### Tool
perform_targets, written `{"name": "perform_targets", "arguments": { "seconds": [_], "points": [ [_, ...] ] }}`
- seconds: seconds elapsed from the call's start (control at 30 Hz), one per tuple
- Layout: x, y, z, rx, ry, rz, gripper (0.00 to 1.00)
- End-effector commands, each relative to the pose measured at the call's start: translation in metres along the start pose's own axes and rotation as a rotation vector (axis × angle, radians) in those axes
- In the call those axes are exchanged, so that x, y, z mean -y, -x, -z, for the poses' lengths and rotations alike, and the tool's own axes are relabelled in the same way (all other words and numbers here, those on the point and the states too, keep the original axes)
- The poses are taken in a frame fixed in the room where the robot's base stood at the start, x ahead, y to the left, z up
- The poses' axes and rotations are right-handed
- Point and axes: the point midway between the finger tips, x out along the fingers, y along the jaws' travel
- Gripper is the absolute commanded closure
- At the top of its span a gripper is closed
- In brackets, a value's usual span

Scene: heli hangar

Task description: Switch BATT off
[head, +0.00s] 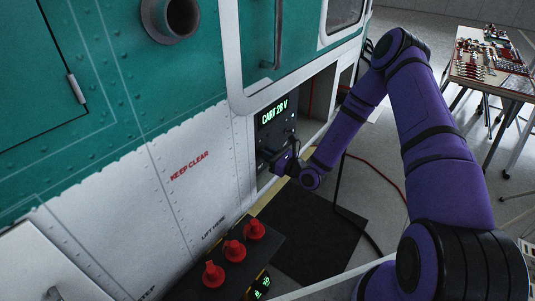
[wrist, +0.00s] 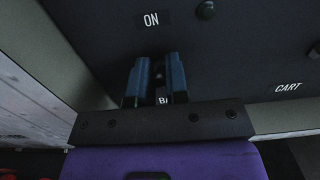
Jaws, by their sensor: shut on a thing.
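The dark switch panel (head: 264,137) is in an open bay in the helicopter's side, below a green display reading CART 28 V (head: 274,112). In the wrist view my gripper (wrist: 158,78) is at the panel, its two fingers close together around the BATT switch (wrist: 159,72). Only a small dark bit of the switch shows between them, so its position cannot be told. An ON label (wrist: 151,20) is above the fingers. A label starting "BA" (wrist: 163,100) is partly hidden behind them. In the head view my gripper (head: 289,160) is small and dark against the panel's lower part.
A CART label (wrist: 288,87) is to the right on the panel. Three red plugs (head: 234,250) stand on a dark box below. A dark mat (head: 310,225) and a red hose (head: 385,170) lie on the floor. A table (head: 500,82) with small parts is far right.

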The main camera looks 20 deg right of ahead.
Motion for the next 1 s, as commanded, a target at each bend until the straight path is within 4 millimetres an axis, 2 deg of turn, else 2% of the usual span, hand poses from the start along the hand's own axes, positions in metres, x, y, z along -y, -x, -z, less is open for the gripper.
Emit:
{"name": "perform_targets", "arguments": {
  "seconds": [0.7, 1.0],
  "points": [
    [0.000, 0.004, 0.019, 0.534, -0.002, 0.004, 1.00],
    [0.000, 0.003, 0.023, 0.667, 0.000, 0.002, 1.00]
  ]
}}
